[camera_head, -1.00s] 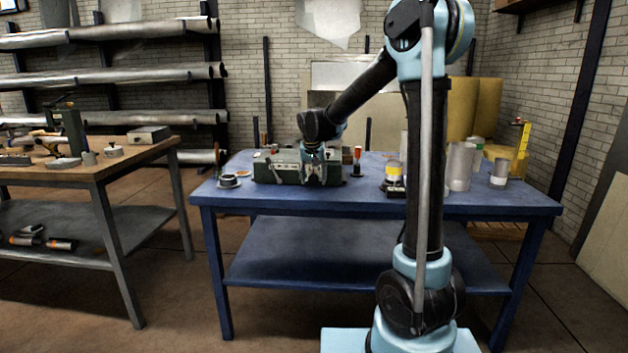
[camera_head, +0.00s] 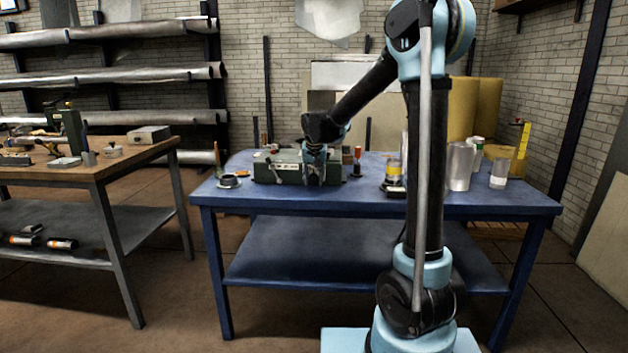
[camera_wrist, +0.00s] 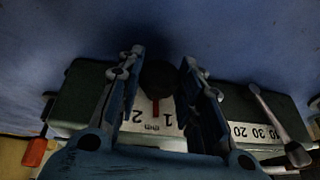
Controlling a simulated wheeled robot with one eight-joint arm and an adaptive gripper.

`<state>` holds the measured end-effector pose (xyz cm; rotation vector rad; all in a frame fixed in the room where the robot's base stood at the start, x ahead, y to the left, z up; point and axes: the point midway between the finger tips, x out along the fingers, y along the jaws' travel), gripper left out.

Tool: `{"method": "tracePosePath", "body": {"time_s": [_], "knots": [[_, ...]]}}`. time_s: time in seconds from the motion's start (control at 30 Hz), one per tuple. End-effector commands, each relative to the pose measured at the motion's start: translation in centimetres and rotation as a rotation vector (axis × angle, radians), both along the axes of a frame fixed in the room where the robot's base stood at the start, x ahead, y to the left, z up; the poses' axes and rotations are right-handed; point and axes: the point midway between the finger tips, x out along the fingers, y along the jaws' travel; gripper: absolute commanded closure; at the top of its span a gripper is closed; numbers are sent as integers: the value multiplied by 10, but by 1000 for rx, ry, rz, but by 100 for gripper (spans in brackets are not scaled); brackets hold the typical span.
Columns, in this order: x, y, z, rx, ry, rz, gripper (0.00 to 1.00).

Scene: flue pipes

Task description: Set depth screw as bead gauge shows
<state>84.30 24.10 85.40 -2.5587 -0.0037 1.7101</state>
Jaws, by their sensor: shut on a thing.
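A dark green bench machine (camera_head: 270,168) stands on the blue table. In the wrist view its body (camera_wrist: 75,100) carries a white scale (camera_wrist: 138,115) with "2", "mm" and "1", and a red pointer mark (camera_wrist: 156,108). A round black knob (camera_wrist: 158,78), apparently the depth screw, sits above that scale. The exact finger contact is dark. I cannot make out the bead gauge with certainty.
A second scale (camera_wrist: 255,132) and a grey lever (camera_wrist: 272,115) lie right of my fingers, and a red handle (camera_wrist: 35,150) is at left. Metal cylinders (camera_head: 459,167) and a yellow-banded object (camera_head: 394,174) stand right on the table (camera_head: 500,203). A wooden bench (camera_head: 100,172) is at left.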

Motion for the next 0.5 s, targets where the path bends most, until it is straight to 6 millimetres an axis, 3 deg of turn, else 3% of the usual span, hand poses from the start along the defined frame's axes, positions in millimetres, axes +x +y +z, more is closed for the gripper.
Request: {"method": "tracePosePath", "body": {"time_s": [0.5], "knots": [[0, -7, -2, 369, -14, -6, 90]]}}
